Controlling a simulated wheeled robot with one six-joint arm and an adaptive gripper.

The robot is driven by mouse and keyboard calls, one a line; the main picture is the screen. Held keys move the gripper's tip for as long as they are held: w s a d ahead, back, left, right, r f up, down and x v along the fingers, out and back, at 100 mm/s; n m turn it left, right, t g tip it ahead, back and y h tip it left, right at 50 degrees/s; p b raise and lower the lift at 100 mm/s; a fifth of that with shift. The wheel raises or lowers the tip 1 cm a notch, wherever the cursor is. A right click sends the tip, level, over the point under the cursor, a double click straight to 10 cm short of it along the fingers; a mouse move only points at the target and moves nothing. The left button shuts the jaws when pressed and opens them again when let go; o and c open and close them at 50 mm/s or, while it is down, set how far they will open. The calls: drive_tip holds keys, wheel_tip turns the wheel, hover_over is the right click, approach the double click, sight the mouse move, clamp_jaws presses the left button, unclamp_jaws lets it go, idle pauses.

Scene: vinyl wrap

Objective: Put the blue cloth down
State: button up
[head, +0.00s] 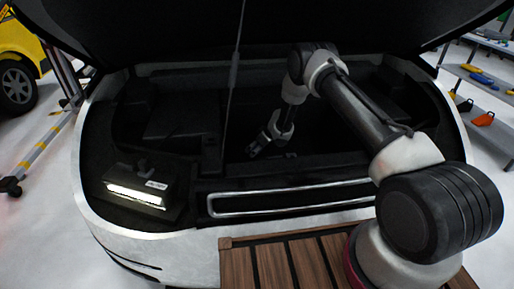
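My gripper (254,149) reaches down into the dark open bay of a white car (160,245), near the middle of the picture. It is small and dark against the bay, so its fingers cannot be made out as open or shut. No blue cloth can be made out in or around my gripper. Blue items (483,79) lie on a shelf at the far right, too small to tell what they are.
A raised hood (330,25) hangs over the bay, with a thin strut (234,75) left of my gripper. A lit lamp (136,194) sits at the bay's left front. Shelves (480,90) stand at right, a yellow vehicle (18,50) at left.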

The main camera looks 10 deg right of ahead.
idle(0.3)
